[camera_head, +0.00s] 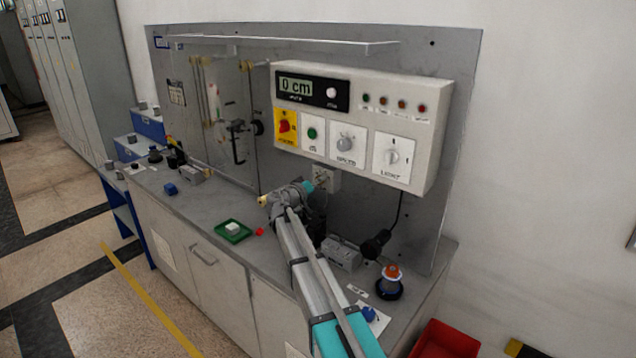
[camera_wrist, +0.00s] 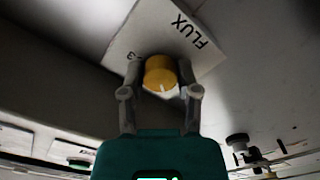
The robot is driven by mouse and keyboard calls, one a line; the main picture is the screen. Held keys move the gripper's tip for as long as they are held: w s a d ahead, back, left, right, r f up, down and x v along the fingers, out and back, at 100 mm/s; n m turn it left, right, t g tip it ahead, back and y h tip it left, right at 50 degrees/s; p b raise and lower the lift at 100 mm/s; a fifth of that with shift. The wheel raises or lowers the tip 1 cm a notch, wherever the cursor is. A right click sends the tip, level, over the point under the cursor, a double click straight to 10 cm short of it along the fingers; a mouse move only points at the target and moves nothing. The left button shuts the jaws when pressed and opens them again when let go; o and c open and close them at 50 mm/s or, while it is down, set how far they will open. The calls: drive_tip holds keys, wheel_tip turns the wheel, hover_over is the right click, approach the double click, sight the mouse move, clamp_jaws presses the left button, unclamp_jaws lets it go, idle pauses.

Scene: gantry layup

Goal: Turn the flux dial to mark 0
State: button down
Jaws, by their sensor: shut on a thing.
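In the wrist view, the flux dial (camera_wrist: 159,72) is a round yellow-orange knob with a white pointer line near its lower edge. It sits on a pale plate (camera_wrist: 150,30) lettered FLUX, which appears turned in the picture. A mark that looks like 3 shows beside the knob; the 0 mark cannot be made out. My gripper (camera_wrist: 160,78) has one finger on each side of the dial and is shut on it. In the head view, my gripper (camera_head: 307,186) is at the back panel below the control box; the dial is hidden there.
The control box (camera_head: 360,120) with display, knobs and lights hangs above my gripper. On the bench are a green tray (camera_head: 232,232) with a pale block, a blue block (camera_head: 170,189), a grey block (camera_head: 341,252) and an orange-topped item (camera_head: 390,280). The bench's front left is fairly clear.

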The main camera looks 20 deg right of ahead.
drive_tip(key=shift+n, duration=1.3)
drive_tip(key=shift+c, duration=1.7)
unclamp_jaws()
drive_tip(key=shift+a, duration=0.15)
drive_tip(key=v, duration=1.1)
drive_tip(key=shift+s+a, duration=0.25)
